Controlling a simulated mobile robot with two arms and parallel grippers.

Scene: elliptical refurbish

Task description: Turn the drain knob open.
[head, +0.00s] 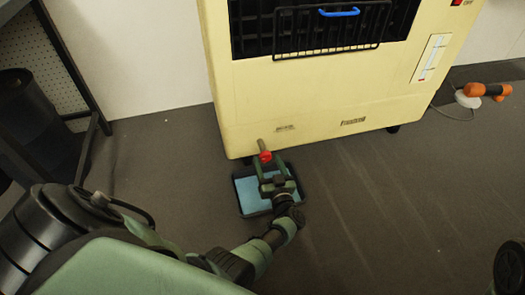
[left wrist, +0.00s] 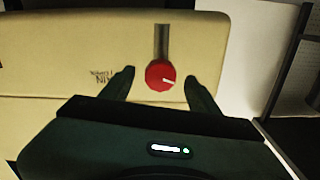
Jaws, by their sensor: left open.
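The red drain knob (head: 265,157) sits at the end of a short pipe low on the front of the cream machine (head: 310,95). My left gripper (head: 272,172) is open at the knob, above the tray. In the left wrist view its two fingers (left wrist: 160,86) stand one on each side of the knob, with gaps showing. My right gripper is not in view.
A dark tray with blue inside (head: 245,196) lies on the floor under the knob. A black barrel (head: 38,118) and a metal frame stand at the left. An orange tool (head: 485,90) with a cable lies at the right.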

